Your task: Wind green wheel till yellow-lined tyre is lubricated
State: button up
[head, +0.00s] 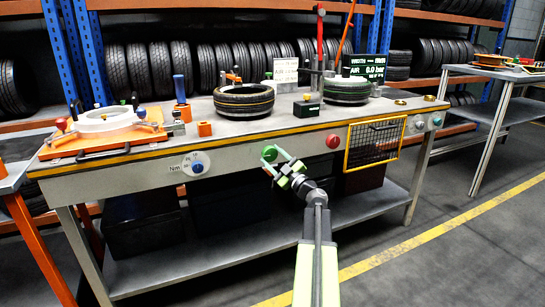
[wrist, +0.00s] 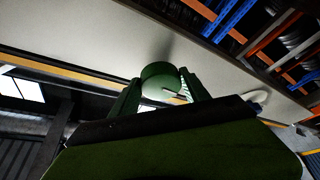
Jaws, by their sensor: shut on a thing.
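The green wheel (head: 269,153) is a small round knob on the front panel of the bench. My gripper (head: 276,160) reaches up to it from below, with its fingers on either side of it. In the wrist view the green wheel (wrist: 158,76) sits between the two fingers of my gripper (wrist: 160,88), which is shut on it. A tyre with a yellowish line (head: 243,101) lies flat on the bench top, above and left of the wheel. Another tyre with a green line (head: 347,91) lies to its right.
A red knob (head: 333,141) and a yellow-framed mesh guard (head: 374,143) are right of the wheel. A blue dial (head: 196,167) is to the left. An orange fixture with a white ring (head: 104,120) stands at the bench's left end. The floor in front is clear.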

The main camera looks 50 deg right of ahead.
jog(key=shift+a+n, duration=0.1)
jog(key=shift+n, duration=0.3)
jog(key=o, duration=1.4)
jog(key=b+v, duration=0.4)
jog(key=v, duration=1.3)
jog(key=shift+s+b, duration=0.2)
jog(key=shift+b, duration=0.15)
